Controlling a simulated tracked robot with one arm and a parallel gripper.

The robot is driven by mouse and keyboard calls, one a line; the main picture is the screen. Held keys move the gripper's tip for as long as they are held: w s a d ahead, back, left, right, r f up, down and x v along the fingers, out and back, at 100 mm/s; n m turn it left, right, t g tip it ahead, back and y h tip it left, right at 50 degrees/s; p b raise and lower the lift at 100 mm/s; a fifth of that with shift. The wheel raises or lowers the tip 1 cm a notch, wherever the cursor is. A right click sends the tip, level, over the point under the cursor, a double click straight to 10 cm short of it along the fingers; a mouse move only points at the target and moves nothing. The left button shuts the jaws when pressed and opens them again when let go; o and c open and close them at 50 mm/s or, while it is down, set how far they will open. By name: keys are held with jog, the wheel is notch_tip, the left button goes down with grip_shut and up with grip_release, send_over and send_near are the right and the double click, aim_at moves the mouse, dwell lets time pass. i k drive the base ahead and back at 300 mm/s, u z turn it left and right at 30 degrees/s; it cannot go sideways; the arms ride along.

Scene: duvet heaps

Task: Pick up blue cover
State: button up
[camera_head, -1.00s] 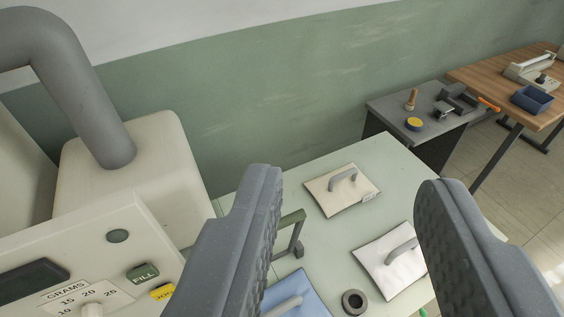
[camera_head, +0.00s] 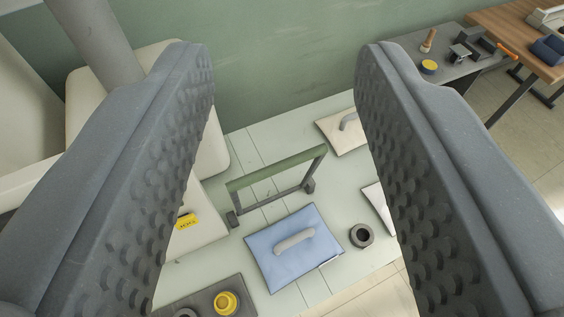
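The blue cover (camera_head: 278,258) lies flat on the pale green table (camera_head: 335,283), low in the middle of the view. It is a square blue pad with a grey handle (camera_head: 295,241) on top and a small white tag at one edge. My gripper (camera_head: 285,60) is open, its two dark dimpled fingers wide apart.
A green bar on dark posts (camera_head: 276,169) stands just behind the cover. A dark ring (camera_head: 361,235) lies to its right. Two whitish covers, one at the back (camera_head: 338,136), are partly hidden by my right finger. A dark mat (camera_head: 192,303) with a yellow item (camera_head: 226,302) is at front left.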

aim_at(294, 243)
jog(key=z, duration=0.2)
jog(key=k, duration=1.9)
jog(key=z, duration=0.55)
jog(key=i, duration=1.65)
jog(key=u, duration=0.5)
